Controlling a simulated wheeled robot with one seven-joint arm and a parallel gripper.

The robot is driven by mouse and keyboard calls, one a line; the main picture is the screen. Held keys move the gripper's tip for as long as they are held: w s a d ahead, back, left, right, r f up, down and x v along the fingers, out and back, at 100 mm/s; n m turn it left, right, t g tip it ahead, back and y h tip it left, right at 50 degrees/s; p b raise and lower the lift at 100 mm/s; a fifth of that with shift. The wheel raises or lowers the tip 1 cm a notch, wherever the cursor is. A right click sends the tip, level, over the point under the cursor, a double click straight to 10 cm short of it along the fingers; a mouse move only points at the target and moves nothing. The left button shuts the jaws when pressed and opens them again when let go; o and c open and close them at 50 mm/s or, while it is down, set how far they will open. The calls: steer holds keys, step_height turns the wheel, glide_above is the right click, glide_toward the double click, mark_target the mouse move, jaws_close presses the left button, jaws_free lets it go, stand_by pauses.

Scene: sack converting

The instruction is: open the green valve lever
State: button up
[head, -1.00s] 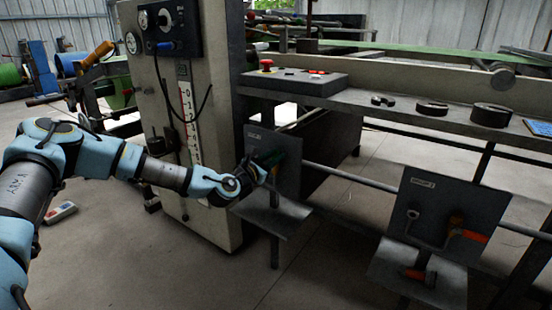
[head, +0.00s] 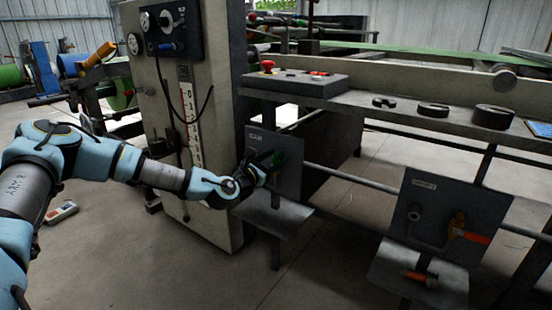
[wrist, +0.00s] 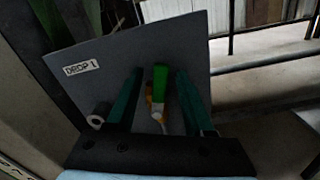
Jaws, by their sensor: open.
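The green valve lever (wrist: 160,84) stands upright in the wrist view, in front of a grey plate (wrist: 191,36) labelled "DROP 1". A yellow valve body (wrist: 152,101) shows just below the lever. My gripper (wrist: 155,82) is open, with one dark green finger on each side of the lever. Gaps show between the lever and both fingers, the right one narrower. In the head view my gripper (head: 268,165) is at the left plate (head: 289,178), and a bit of green lever (head: 279,158) shows beside it. The arm hides most of the valve there.
A bench shelf (head: 370,106) with a red-button box (head: 292,82) and dark rings runs above. A grey pipe (head: 348,176) links the plates. A tall cabinet (head: 222,150) stands close left of my gripper.

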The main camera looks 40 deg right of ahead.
steer(key=v, duration=1)
steer(key=shift+p, duration=0.45)
steer(key=shift+a, duration=0.1)
